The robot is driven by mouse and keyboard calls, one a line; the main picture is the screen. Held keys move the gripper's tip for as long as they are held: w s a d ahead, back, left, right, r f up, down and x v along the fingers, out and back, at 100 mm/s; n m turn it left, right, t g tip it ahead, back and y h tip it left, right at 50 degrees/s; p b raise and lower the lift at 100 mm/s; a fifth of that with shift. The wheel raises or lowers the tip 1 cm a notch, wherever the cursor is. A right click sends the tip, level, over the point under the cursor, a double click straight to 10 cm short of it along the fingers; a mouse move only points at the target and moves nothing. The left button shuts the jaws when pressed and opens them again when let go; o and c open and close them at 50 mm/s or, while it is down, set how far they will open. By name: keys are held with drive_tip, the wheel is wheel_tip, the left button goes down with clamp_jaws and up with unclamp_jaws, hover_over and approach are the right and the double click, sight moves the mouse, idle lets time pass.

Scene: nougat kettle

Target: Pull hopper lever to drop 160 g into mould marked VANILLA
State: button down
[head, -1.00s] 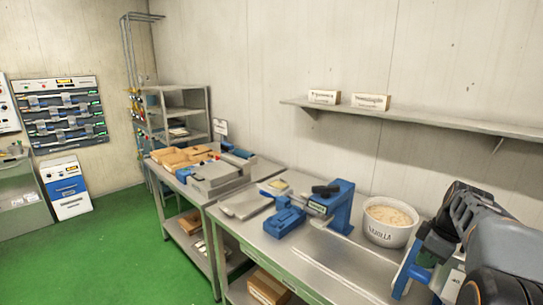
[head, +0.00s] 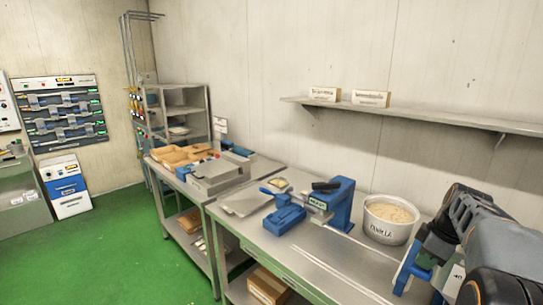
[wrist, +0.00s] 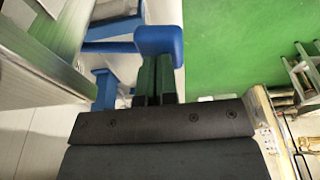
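A white tub (head: 388,229) of pale, grainy filling stands at the right of the bench; the dark lettering on its front appears to read VANILLA. In the head view my arm hides most of a blue frame (head: 408,268) at the lower right. I cannot make out a hopper outlet.
A blue machine (head: 342,205) with a black top stands left of the tub on the steel bench (head: 310,255). A wall shelf (head: 430,115) with two small signs runs above. Another bench holds brown trays (head: 180,157). The green floor (head: 120,250) at left is clear.

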sight(421, 273)
drive_tip(key=shift+f+b, duration=1.45)
drive_tip(key=shift+f, duration=0.95)
drive_tip(key=shift+r, duration=0.15)
wheel_tip(421, 273, up, 10)
drive_tip(key=p, duration=0.7)
drive_tip(key=shift+p, duration=0.3)
